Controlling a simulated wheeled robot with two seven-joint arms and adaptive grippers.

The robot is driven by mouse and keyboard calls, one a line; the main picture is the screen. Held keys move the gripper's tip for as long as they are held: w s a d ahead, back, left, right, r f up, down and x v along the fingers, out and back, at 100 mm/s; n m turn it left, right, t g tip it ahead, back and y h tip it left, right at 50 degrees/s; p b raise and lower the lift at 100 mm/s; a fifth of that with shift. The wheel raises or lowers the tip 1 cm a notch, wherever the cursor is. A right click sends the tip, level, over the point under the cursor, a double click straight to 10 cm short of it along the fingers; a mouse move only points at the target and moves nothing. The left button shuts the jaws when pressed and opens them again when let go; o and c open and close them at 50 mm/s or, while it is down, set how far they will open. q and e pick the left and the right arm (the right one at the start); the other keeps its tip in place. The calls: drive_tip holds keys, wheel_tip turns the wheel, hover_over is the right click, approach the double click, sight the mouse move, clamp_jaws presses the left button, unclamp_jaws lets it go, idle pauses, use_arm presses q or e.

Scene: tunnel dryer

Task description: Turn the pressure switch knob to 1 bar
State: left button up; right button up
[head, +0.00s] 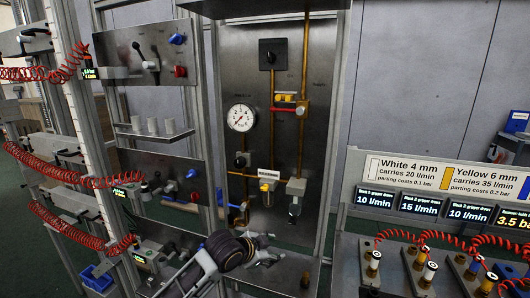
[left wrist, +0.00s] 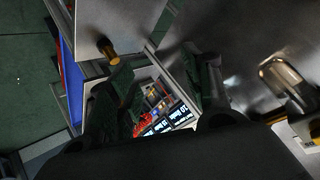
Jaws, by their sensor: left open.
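The steel panel (head: 235,75) in the head view carries a round white gauge (head: 240,117) and a black square plate with a small knob (head: 271,56). Lower down is a small unit with a white label (head: 268,174) and a yellowish part under it. I cannot tell for sure which of these is the pressure switch knob, and no scale is readable. My left gripper (head: 268,250) is open and empty, in front of the panel's lower part, below the labelled unit and apart from it. In the left wrist view, its dark fingers (left wrist: 160,88) are spread, with a brass-coloured fitting (left wrist: 107,48) near one.
Copper pipes (head: 304,70) with valves run down the panel. A metal-tipped fitting (head: 295,207) hangs low, close to my left gripper. A rack with red coiled hoses (head: 60,172) stands left. A bench with displays (head: 418,205) and hose fittings stands right.

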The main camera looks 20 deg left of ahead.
use_arm(q)
drive_tip(key=w+r+m+t+h, duration=0.15)
drive_tip(key=w+r+m, duration=0.3)
drive_tip(key=r, duration=1.05)
drive_tip(key=m+t+h, duration=0.2)
drive_tip(key=m+t, duration=0.4)
approach(271, 58)
drive_tip(key=v, duration=0.2)
drive_tip(key=a+v, duration=0.1)
drive_tip(key=v, duration=0.2)
drive_tip(key=shift+r, duration=0.2)
drive_tip(key=shift+w, duration=0.1)
drive_tip(key=f+p+x, duration=0.1)
drive_tip(key=p+x, duration=0.3)
drive_tip(key=x, duration=0.9)
drive_tip(key=shift+w+d+r, duration=0.15)
drive_tip(key=shift+w+r, duration=0.1)
drive_tip(key=shift+r, duration=0.15)
